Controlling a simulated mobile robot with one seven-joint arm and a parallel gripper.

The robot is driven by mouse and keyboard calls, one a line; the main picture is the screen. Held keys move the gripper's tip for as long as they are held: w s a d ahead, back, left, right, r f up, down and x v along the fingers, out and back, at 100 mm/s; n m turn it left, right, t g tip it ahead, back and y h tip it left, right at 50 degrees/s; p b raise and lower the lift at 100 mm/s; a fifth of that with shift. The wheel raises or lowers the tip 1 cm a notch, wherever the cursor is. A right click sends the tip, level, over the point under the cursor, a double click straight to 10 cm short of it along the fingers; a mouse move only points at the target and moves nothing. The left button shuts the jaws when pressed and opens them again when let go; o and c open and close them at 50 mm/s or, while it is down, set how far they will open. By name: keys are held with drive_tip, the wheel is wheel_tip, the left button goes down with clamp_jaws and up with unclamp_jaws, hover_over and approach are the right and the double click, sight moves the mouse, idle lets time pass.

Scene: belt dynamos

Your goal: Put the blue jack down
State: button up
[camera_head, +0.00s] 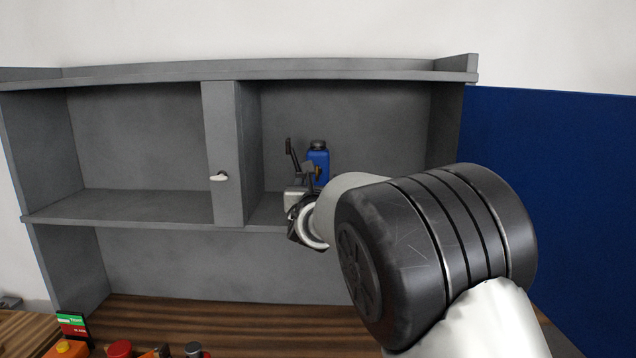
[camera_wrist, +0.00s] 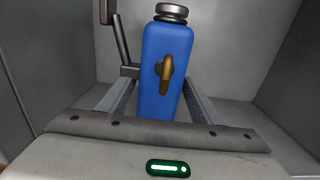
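The blue jack (camera_head: 318,158) is upright inside the right compartment of the grey shelf unit (camera_head: 225,140). It has a dark cap, a black lever and a brass-coloured knob on its front. In the wrist view the jack (camera_wrist: 162,45) stands between the two grey fingers of my gripper (camera_wrist: 163,88). The fingers close in on both sides of its body, and my gripper looks shut on it. In the head view my gripper (camera_head: 302,192) and arm hide the jack's lower part. I cannot tell whether its base touches the shelf board.
The left compartment (camera_head: 140,145) is empty. A divider with a white knob (camera_head: 218,177) stands left of my gripper. A blue panel (camera_head: 555,200) is at the right. Below is a wooden bench top (camera_head: 200,320), with a red-topped object (camera_head: 119,349) and other small items at its front left.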

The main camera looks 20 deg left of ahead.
drive_tip(key=shift+r, duration=0.15)
drive_tip(key=b+v, duration=0.2)
drive_tip(key=v, duration=1)
drive_tip(key=shift+s, duration=0.1)
